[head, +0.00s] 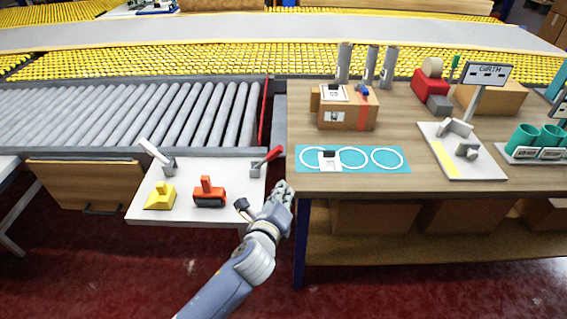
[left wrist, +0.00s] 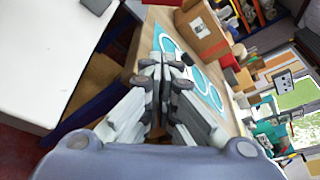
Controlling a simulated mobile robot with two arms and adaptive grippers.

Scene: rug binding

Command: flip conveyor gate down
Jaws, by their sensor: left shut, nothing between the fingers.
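A thin red upright panel (head: 266,112) stands across the right end of the roller conveyor (head: 180,115); it looks like the gate. A red-handled lever (head: 266,158) is tilted up to the right on the white side shelf (head: 223,215). A white-handled lever (head: 156,155) leans up to the left on the same shelf. My left gripper (head: 284,190) is shut and empty, just right of the shelf and below the red lever, apart from it. It also shows shut in the left wrist view (left wrist: 163,70), near the wooden table's edge. My right gripper is not in view.
A yellow block (head: 160,197) and a red tool (head: 209,193) lie on the shelf. The wooden table (head: 430,185) at right holds a turquoise mat (head: 400,168), a cardboard box (head: 346,107) and a white fixture (head: 490,170). A narrow gap separates shelf and table.

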